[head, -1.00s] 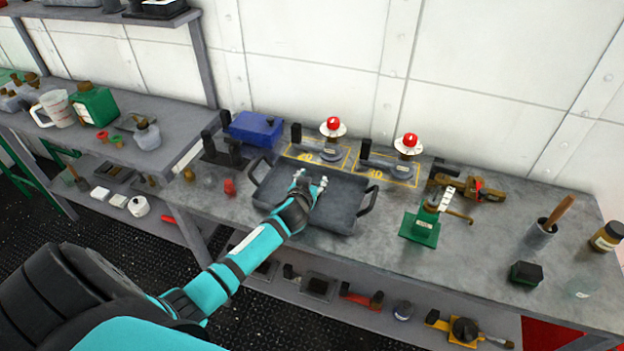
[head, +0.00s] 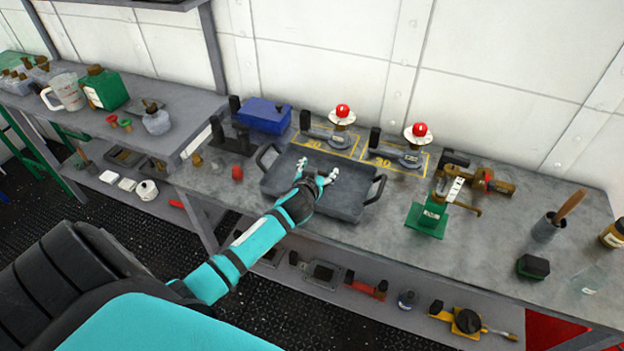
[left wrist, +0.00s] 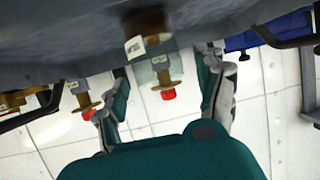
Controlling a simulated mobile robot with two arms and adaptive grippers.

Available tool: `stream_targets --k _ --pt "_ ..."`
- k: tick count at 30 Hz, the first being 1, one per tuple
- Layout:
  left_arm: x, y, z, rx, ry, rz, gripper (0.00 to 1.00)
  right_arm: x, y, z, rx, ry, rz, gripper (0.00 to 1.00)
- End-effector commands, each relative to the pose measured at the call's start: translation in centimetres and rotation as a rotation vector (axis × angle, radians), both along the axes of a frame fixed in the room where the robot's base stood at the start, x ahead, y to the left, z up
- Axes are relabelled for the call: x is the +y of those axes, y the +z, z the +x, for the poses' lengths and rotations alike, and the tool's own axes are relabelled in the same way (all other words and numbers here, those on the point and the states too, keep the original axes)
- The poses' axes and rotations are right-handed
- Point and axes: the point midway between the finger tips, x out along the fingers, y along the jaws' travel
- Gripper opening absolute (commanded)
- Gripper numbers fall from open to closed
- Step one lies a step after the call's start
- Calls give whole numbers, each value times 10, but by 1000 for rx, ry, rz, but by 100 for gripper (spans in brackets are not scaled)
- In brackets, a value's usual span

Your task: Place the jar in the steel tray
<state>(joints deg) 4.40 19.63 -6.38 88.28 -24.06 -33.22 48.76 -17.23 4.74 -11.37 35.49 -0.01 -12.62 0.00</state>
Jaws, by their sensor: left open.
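The steel tray (head: 345,206), dark grey with two black handles, lies on the bench. My left gripper (head: 318,176) is over the tray, its fingers spread apart. In the left wrist view, which is upside down, a jar with a brown part (left wrist: 148,22) and a white label shows between and beyond the open fingers (left wrist: 165,92). It appears to stand upright at the tray; whether its base touches the floor there is hard to tell. In the head view my gripper hides it. My right gripper is out of view.
A blue box (head: 262,116) and two red-knobbed fittings (head: 342,113) (head: 417,133) stand behind the tray. A green-based tool (head: 428,219) is to its right. An amber jar (head: 612,235) and a clear glass (head: 588,282) stand far right.

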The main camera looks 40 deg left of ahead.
Motion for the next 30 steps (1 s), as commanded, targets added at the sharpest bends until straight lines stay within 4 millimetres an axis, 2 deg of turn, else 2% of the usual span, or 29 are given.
stream_targets --k 9,15,21,30 --pt "-20 24 -58 -1 -1 -1 72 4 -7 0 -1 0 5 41" --pt "-28 35 -81 -1 0 0 72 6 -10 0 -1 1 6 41" --pt "-30 39 -88 -1 1 0 72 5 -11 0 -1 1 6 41" --pt "-30 39 -87 -1 1 1 72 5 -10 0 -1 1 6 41"
